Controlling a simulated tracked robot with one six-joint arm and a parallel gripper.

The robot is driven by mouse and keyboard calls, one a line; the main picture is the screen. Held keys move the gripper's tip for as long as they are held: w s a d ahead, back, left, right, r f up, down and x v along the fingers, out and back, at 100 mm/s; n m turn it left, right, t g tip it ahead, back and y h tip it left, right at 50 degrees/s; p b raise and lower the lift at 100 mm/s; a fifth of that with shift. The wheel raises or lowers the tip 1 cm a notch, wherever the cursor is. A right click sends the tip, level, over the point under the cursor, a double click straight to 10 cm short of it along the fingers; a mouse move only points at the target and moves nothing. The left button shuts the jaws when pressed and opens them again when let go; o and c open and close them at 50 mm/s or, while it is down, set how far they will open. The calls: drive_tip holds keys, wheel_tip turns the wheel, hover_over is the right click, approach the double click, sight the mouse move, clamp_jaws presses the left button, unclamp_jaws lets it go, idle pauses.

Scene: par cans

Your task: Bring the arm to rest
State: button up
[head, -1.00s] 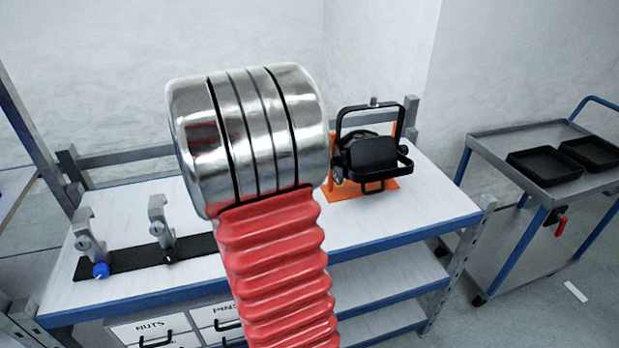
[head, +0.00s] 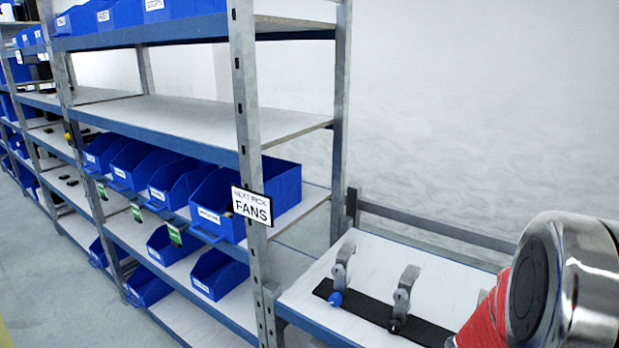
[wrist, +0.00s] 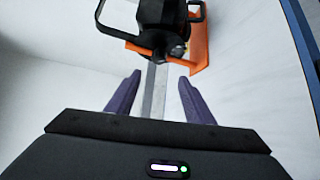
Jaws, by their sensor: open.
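The fingers are apart from the par can. In the head view my arm, red and silver, shows at the right edge; the gripper itself is not in that view.
A shelf rack (head: 245,100) with several blue bins (head: 215,205) and a FANS sign (head: 251,206) fills the left. A white bench (head: 340,325) holds a black strip (head: 385,315) with grey clamps (head: 404,290). The wall above the bench is bare.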

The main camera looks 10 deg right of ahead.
drive_tip(key=s+a+f+m+g+y, duration=0.1)
drive_tip(key=s+a+f+g+y, duration=0.25)
drive_tip(key=s, duration=0.35)
drive_tip(key=s+a+f+m+y, duration=0.15)
drive_tip(key=a+y, duration=0.25)
drive_tip(key=a, duration=0.5)
drive_tip(key=w+a+r+m+t+y, duration=0.1)
drive_tip(key=w+a+t+y, duration=0.2)
drive_tip(key=a, duration=0.6)
drive_tip(key=w+a+r+t+y, duration=0.2)
drive_tip(key=w+a+y, duration=0.15)
drive_tip(key=a, duration=0.55)
drive_tip(key=w+a+r+t+y, duration=0.1)
drive_tip(key=a+r+t, duration=0.1)
drive_tip(key=a+r, duration=0.2)
drive_tip(key=w+a+r+n+t+y, duration=0.1)
drive_tip(key=a+r, duration=0.3)
drive_tip(key=a, duration=0.5)
drive_tip(key=shift+w+a+r+t, duration=0.15)
drive_tip(key=shift+w+r+t, duration=0.15)
drive_tip(key=shift+t, duration=0.35)
drive_tip(key=shift+f+n, duration=0.1)
drive_tip(key=shift+n, duration=0.15)
